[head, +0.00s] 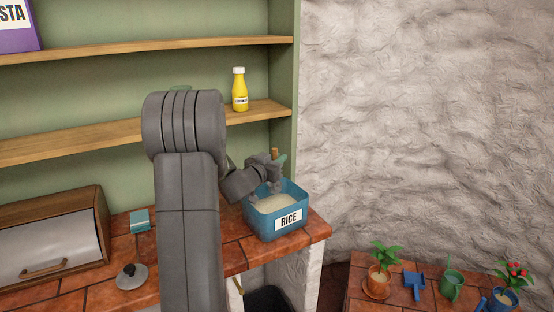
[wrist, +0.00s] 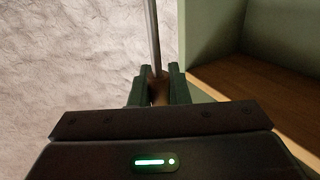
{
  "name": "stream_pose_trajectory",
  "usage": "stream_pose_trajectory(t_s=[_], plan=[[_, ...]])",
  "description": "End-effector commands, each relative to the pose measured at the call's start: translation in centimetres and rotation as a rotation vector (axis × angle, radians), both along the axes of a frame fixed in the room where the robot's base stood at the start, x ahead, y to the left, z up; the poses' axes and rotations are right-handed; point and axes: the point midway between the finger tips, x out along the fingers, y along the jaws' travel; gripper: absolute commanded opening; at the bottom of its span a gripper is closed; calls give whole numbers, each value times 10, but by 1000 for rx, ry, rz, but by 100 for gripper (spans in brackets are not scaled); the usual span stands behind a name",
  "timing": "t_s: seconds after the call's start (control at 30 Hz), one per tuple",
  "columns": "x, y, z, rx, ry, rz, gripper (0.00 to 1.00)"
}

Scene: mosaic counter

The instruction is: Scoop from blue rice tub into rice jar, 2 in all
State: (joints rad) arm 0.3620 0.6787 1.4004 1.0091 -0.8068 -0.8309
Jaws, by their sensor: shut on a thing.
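The blue rice tub (head: 290,222), labelled RICE, stands at the right end of the tiled counter with pale rice inside. My gripper (head: 275,170) is over the back of the tub. In the wrist view my gripper (wrist: 158,88) is shut on the brown handle (wrist: 159,91) of a scoop, whose thin metal shaft (wrist: 154,35) runs away from the fingers. The brown handle end (head: 275,153) also shows in the head view. The scoop's bowl is not visible, so I cannot tell whether it holds rice. I see no rice jar; my arm hides part of the counter.
A grey lid with a black knob (head: 131,277) and a small teal box (head: 139,220) lie on the counter. A bread box (head: 50,245) stands left. A yellow bottle (head: 239,90) stands on the shelf above. Potted plants (head: 378,280) are on a lower surface at right.

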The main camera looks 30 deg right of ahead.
Motion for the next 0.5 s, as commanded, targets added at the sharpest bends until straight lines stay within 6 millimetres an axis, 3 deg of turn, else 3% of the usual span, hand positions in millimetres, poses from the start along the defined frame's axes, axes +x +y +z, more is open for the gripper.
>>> stream_pose_trajectory(t_s=[0.5], plan=[[0,0,-56,0,0,-1,0]])
